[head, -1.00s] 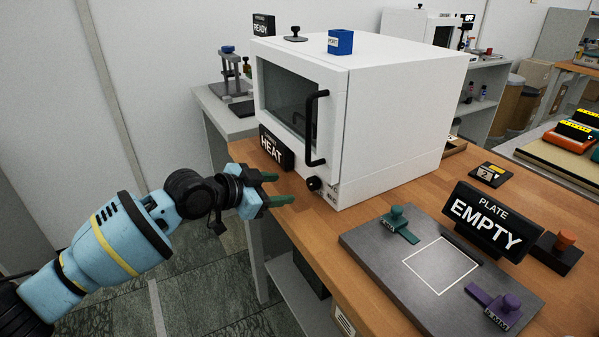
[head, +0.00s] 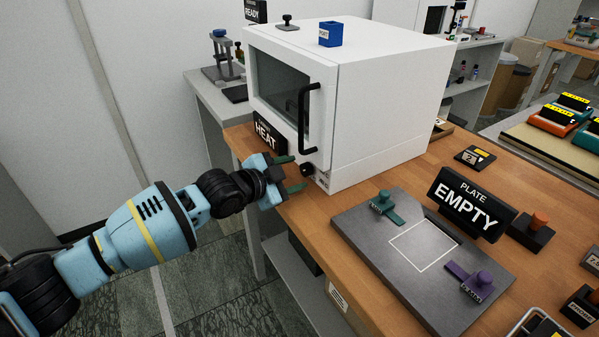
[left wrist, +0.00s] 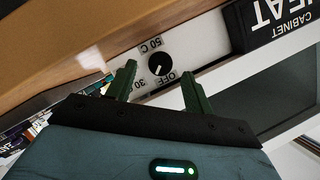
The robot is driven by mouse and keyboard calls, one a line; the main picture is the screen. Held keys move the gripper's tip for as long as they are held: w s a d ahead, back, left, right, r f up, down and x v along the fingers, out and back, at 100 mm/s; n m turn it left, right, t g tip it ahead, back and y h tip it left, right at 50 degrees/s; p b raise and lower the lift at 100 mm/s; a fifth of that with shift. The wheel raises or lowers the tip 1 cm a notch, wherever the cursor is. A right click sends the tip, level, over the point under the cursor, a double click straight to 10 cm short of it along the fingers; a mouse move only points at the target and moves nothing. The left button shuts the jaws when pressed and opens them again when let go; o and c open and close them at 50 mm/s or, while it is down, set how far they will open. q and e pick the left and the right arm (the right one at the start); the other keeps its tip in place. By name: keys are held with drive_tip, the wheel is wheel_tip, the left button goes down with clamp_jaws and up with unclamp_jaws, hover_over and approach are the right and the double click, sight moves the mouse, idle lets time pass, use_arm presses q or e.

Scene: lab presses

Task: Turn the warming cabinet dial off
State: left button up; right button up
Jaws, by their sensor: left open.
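The white warming cabinet (head: 385,105) stands on the wooden bench with its door shut. Its black dial (head: 307,169) is low on the front, below the door handle. In the left wrist view the dial (left wrist: 161,64) is round and black, on a white panel marked 30, 50 C and OFF, which appear upside down. Its exact pointer setting is too small to tell. My left gripper (head: 297,173) is open, with its green fingers pointing at the dial. In the left wrist view the fingertips (left wrist: 159,70) lie on either side of the dial, seemingly short of it. My right gripper is out of view.
A black HEAT sign (head: 267,134) stands left of the dial. The black door handle (head: 309,118) sticks out above it. A dark plate (head: 372,232) with green and purple clamps and an EMPTY sign (head: 466,205) lie to the right.

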sight(306, 169)
use_arm(q)
drive_tip(key=shift+b+x, duration=0.3)
drive_tip(key=shift+x, duration=1.15)
drive_tip(key=c, duration=1)
